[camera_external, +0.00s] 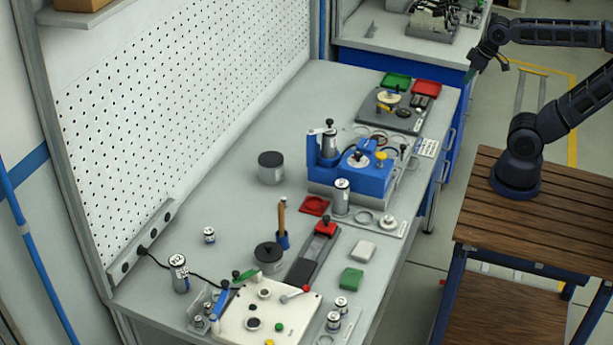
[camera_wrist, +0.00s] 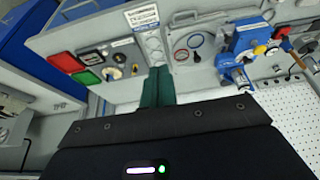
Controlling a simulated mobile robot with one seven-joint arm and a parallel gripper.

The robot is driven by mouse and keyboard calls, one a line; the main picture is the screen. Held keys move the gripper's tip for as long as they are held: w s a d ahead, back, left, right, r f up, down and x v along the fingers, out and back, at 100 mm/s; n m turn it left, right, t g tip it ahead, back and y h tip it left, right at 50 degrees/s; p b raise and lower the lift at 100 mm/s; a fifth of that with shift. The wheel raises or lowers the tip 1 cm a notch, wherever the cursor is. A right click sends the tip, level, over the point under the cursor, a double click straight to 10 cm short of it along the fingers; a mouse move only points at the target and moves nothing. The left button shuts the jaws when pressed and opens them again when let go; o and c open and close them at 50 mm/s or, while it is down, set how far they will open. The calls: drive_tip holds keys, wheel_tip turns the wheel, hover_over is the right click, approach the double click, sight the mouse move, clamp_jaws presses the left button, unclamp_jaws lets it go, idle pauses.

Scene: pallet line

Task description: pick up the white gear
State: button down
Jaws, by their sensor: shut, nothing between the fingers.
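A pale cream-white disc (camera_external: 389,97), which looks like the white gear, lies on a dark grey board (camera_external: 368,109) at the far end of the bench. A black knob and a yellow part are close by it. In the wrist view a small pale round part (camera_wrist: 118,58) shows on the grey board, left of my fingers; its teeth are too small to make out. My gripper (camera_external: 469,75) hangs to the right of the board, off the bench's far right corner. Its green fingers (camera_wrist: 158,85) are together and empty, apart from the disc.
Green (camera_external: 397,80) and red (camera_external: 426,87) trays sit behind the board. A blue fixture (camera_external: 350,180) with a metal cylinder stands nearer. Another white round part (camera_external: 387,222) lies on a plate farther forward. A perforated wall (camera_external: 190,90) borders the bench's left side.

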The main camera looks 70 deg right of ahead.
drive_tip(key=c, duration=2.1)
unclamp_jaws()
drive_tip(key=o, duration=1)
